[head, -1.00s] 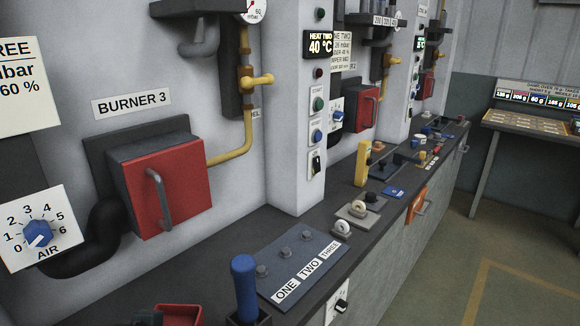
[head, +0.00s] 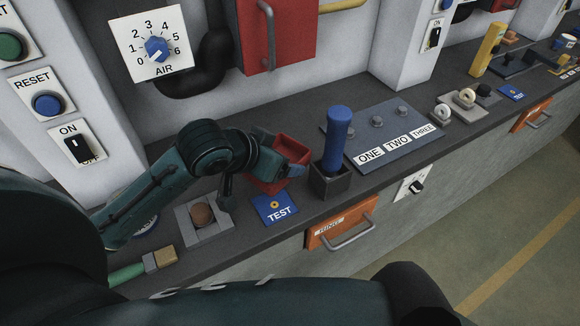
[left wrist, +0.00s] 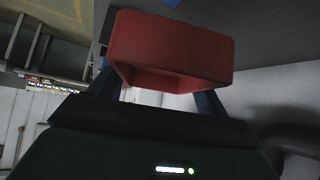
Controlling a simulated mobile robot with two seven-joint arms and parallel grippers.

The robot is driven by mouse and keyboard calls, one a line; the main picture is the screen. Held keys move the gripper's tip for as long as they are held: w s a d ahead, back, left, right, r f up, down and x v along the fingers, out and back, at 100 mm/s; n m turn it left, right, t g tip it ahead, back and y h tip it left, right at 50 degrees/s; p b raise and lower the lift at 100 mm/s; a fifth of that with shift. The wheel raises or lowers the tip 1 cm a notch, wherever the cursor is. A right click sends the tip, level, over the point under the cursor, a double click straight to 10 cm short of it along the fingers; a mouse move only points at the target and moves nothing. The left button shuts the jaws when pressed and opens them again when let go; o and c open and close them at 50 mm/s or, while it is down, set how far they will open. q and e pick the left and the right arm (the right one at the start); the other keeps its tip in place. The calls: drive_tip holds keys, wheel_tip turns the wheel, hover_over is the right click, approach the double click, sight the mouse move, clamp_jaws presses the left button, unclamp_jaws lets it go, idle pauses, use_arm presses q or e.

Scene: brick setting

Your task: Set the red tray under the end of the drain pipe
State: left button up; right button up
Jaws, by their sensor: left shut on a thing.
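The red tray (head: 268,180) is in my left gripper (head: 280,152), above the dark bench or on it; I cannot tell which. It is just left of the blue upright handle. In the left wrist view the tray (left wrist: 170,45) fills the upper middle, between the blue fingers of my left gripper (left wrist: 157,92). No pipe end shows over the tray. My right gripper is not in view.
The blue handle (head: 338,135) stands close right of the tray. A blue TEST card (head: 274,209) lies in front, and a grey block with a brown knob (head: 203,214) is to its left. A labelled panel (head: 385,130) lies right. An orange drawer (head: 340,224) is below.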

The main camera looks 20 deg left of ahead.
use_arm(q)
drive_tip(key=w+a+r+m+g+h, duration=0.2)
drive_tip(key=w+m+h, duration=0.15)
drive_tip(key=w, duration=0.35)
drive_tip(key=shift+m+y, duration=0.35)
drive_tip(key=f, duration=1)
drive_tip(key=shift+a, duration=0.2)
drive_tip(key=o, duration=0.9)
drive_tip(key=shift+f, duration=0.15)
drive_tip(key=o, duration=0.5)
